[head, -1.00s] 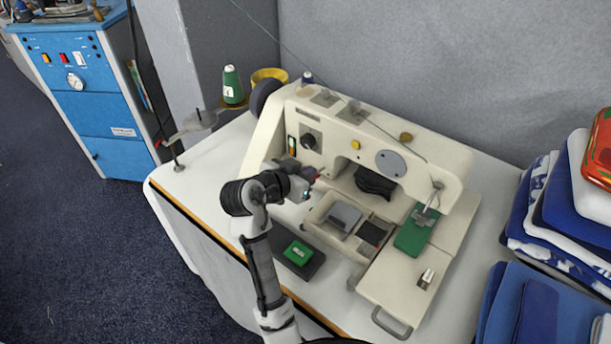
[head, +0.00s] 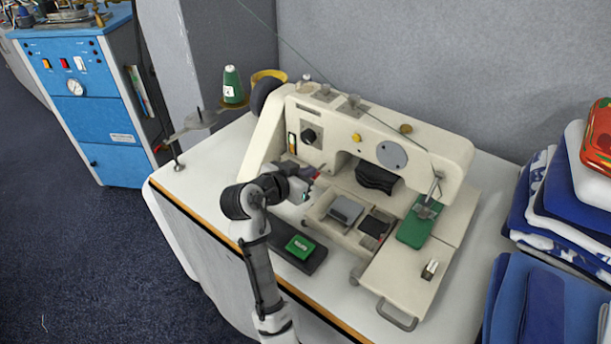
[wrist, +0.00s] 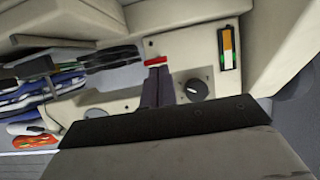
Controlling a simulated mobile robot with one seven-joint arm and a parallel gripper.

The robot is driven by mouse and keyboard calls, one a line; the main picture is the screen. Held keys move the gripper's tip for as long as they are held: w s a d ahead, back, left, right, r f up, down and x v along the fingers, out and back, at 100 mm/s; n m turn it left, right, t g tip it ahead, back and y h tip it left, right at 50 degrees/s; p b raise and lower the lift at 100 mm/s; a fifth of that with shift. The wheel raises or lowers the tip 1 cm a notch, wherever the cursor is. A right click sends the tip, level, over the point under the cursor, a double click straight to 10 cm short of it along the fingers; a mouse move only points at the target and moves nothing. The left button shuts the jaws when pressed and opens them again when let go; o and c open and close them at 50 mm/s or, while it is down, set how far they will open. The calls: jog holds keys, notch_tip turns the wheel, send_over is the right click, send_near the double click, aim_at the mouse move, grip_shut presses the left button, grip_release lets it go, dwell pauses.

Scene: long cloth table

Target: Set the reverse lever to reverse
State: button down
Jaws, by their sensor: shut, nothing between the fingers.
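The cream sewing machine (head: 378,128) stands on the white table. My gripper (head: 312,174) is in front of the left part of its body, below the black dial (head: 309,135). In the wrist view, my gripper (wrist: 157,72) has its two dark fingers close together, holding nothing. A small red piece (wrist: 155,61) shows right at the fingertips; it looks like the end of the reverse lever, but I cannot tell whether the fingers touch it. The rest of the lever is hidden. The dial (wrist: 196,89) and a striped colour plate (wrist: 229,47) are to the right of the fingers.
An open tray compartment (head: 343,212) and a green plate (head: 415,229) are right of my gripper. A dark pedal with a green button (head: 299,247) lies in front. Folded cloths (head: 545,300) stack at the right. A green thread spool (head: 232,86) stands behind left.

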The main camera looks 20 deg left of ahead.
jog(key=shift+s+f+b, duration=0.1)
jog(key=shift+f+b, duration=0.3)
jog(key=shift+f, duration=0.2)
jog(key=shift+r, duration=0.35)
jog(key=shift+r+p, duration=0.65)
jog(key=shift+p, duration=0.15)
